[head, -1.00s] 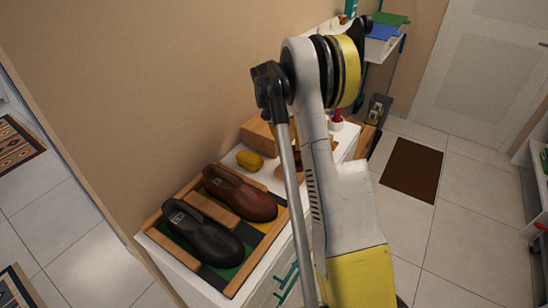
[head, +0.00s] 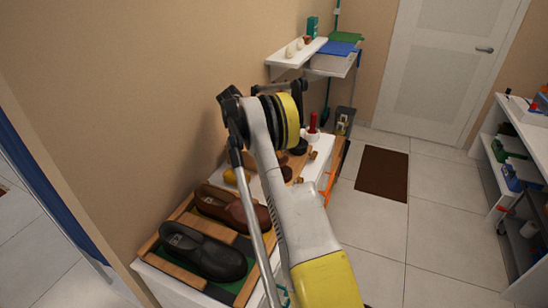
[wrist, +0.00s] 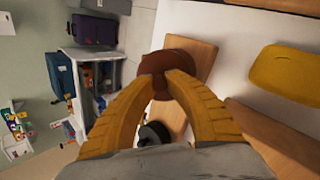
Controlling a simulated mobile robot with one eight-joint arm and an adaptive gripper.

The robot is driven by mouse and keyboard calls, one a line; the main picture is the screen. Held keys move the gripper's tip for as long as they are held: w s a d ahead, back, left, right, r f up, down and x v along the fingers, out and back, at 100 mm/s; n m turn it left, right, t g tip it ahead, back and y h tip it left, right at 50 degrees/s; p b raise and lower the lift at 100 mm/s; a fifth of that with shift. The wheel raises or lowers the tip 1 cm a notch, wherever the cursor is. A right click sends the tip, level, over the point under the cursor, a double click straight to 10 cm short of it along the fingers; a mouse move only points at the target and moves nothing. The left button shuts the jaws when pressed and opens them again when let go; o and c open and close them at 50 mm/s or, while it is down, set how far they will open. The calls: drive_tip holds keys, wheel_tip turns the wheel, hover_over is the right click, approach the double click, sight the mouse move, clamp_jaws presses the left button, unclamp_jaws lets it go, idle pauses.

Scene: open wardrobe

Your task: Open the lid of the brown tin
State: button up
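A rounded brown thing, apparently the brown tin (wrist: 178,48), shows at the fingertips in the wrist view, over a wooden board (wrist: 203,60). My gripper (wrist: 164,82) has yellow fingers whose tips are close together and overlap it. A small brown part shows between the tips; I cannot tell whether they pinch it. The lid's seam is not visible. A dark round tin (wrist: 152,134) sits below, between the fingers. In the head view my arm hides the gripper and most of the tins; a dark tin (head: 299,147) shows beside the arm.
Brown (head: 233,208) and black (head: 203,252) shoes lie in a wooden tray at the front of the white cabinet. A yellow block (wrist: 288,72) lies to the right in the wrist view. A red item (head: 313,122) stands at the cabinet's far end. Floor right is open.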

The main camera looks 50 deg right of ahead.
drive_tip(key=o, duration=0.5)
drive_tip(key=shift+r, duration=0.1)
wheel_tip(320, 180, up, 10)
drive_tip(key=shift+f, duration=0.1)
